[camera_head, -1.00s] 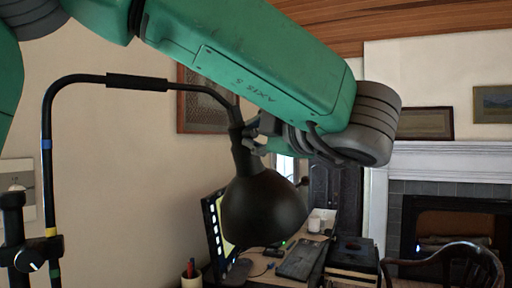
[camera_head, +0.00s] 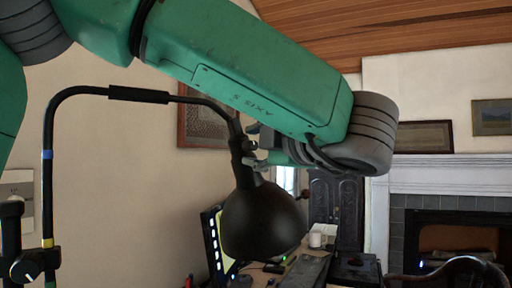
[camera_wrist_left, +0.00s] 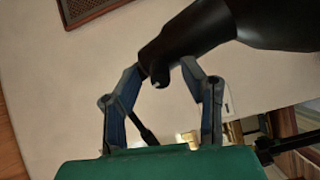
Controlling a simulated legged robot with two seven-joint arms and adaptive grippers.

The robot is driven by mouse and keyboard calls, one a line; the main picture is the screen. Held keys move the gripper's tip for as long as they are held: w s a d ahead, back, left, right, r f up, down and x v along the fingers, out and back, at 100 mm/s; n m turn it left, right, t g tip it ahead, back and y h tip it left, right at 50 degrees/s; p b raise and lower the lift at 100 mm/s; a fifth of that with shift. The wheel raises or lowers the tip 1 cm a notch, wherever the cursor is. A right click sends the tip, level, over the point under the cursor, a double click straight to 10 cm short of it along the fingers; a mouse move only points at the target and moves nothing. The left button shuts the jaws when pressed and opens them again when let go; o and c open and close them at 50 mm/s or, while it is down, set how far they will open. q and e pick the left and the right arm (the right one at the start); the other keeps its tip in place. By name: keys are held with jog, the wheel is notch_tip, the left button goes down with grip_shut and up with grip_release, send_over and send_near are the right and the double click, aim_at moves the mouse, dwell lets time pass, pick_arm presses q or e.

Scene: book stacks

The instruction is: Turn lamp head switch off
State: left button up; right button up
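The black lamp head (camera_head: 262,222) hangs from a curved black stand, its wide shade downward, in the head view. It also shows in the wrist view (camera_wrist_left: 285,22) at the upper right. A small dark switch knob (camera_wrist_left: 160,80) sticks out of the lamp's neck in the wrist view. My left gripper (camera_head: 252,152) is beside the neck in the head view, partly hidden by my own wrist. In the wrist view, my left gripper's fingers (camera_wrist_left: 162,68) are apart, with the knob between their tips. Contact cannot be told. My right gripper is not in view.
The lamp's upright pole (camera_head: 47,190) stands at the left. A chair (camera_head: 460,270) and a white fireplace (camera_head: 440,175) are at the right.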

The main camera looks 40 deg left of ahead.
pick_arm(q)
jog(key=v, duration=1.2)
jog(key=shift+f, duration=0.1)
